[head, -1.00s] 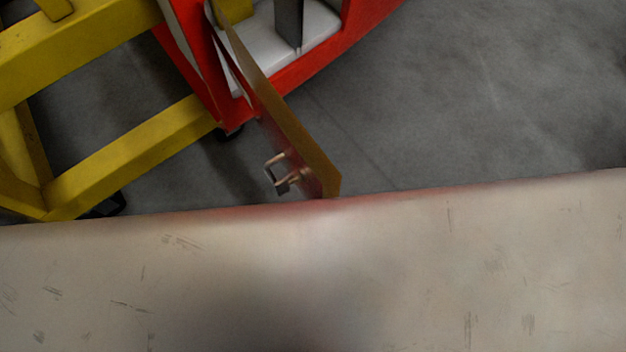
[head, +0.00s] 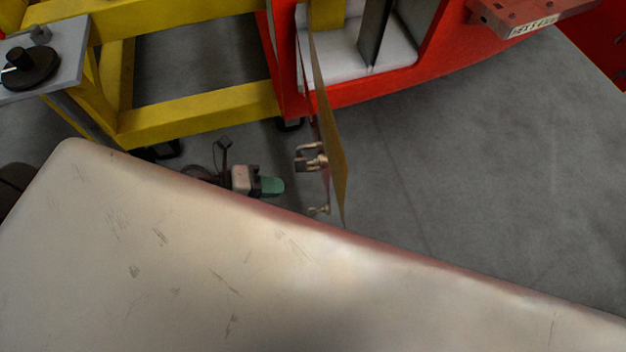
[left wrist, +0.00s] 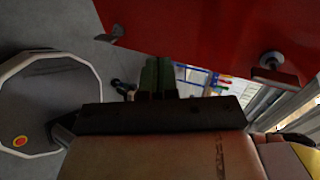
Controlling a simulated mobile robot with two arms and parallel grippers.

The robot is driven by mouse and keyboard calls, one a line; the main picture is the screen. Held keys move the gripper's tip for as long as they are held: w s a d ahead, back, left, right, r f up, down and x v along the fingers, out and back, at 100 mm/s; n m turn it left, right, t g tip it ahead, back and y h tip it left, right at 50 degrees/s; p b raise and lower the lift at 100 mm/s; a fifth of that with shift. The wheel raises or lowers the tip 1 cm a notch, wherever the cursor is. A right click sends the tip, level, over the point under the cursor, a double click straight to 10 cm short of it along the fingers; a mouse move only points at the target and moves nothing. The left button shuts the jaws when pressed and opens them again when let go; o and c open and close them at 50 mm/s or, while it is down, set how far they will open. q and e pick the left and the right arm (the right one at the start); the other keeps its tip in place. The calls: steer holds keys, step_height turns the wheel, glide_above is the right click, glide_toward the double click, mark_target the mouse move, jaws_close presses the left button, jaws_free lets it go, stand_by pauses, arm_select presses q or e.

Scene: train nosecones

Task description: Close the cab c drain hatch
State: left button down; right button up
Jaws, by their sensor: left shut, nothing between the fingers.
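The drain hatch (head: 331,140) hangs wide open from the red nosecone (head: 350,93), seen nearly edge-on, with metal latches (head: 311,160) on its left face. The opening (head: 401,48) beside it shows a white inside and a dark post. My left gripper (head: 273,186) has green fingers, is shut and empty, and points right towards the latch face of the hatch, with a small gap in the picture. In the left wrist view the red hatch face (left wrist: 205,28) with a latch knob (left wrist: 272,72) spans the top, above the green fingers (left wrist: 155,76). My right gripper is not in view.
A yellow frame (head: 190,113) stands at the left behind the gripper. A grey panel with a black knob (head: 30,68) is at the far left. A red labelled bracket (head: 530,18) is at the upper right. Grey floor right of the hatch is clear.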

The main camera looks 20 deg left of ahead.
arm_select(q)
steer(key=w+d+f+p, duration=0.1)
steer(key=w+d, duration=0.3)
steer(key=d, duration=0.3)
steer(key=shift+w+d+f+p, duration=0.15)
steer(key=shift+d+f+p, duration=0.05)
steer(key=shift+f+p, duration=0.15)
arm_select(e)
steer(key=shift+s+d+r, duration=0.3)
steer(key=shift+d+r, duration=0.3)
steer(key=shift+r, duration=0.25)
